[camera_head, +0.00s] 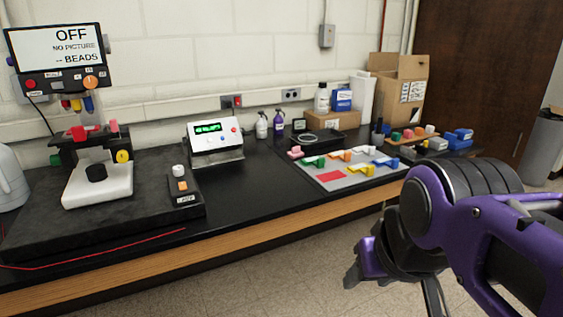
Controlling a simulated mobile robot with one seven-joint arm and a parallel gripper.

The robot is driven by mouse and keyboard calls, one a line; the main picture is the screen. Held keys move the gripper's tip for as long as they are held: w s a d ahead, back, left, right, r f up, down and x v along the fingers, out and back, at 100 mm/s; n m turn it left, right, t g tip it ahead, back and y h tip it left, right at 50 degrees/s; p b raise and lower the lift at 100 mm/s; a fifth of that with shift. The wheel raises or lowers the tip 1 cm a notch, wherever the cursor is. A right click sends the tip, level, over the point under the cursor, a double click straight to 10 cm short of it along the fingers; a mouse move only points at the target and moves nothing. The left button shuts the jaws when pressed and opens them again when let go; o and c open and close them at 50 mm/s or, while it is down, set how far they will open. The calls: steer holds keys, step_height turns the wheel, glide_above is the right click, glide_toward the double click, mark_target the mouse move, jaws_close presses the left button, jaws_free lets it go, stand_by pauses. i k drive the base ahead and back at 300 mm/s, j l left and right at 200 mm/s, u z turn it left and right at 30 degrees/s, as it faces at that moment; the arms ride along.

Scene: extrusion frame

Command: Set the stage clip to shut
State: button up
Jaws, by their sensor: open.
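The stage stand (97,184) is at the left, a white base with a black round piece on it under a dark upright with colored knobs. A red part (78,132) and a pink part (114,126) sit at its stage level. Which of these is the stage clip, and whether it is open or shut, is too small to tell. My gripper (372,272) is at the lower right, open, in front of the bench and far from the stand. It touches nothing that I can see, and part of it is hidden by my purple arm.
A screen reading OFF (62,48) tops the stand. A control box (183,188) and a white display unit (214,140) stand to its right. A grey mat (335,182) holds several colored pieces. The black bench front between is clear. A cardboard box (410,70) stands behind.

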mark_target(113, 126)
steer(key=u, duration=1.25)
steer(key=i+l+u, duration=0.1)
steer(key=i+l, duration=0.15)
steer(key=i, duration=0.2)
steer(key=k+j+u, duration=0.35)
steer(key=k, duration=0.25)
steer(key=l+z, duration=0.3)
steer(key=i+l+z, duration=0.25)
steer(key=k+j, duration=0.05)
steer(key=k, duration=0.05)
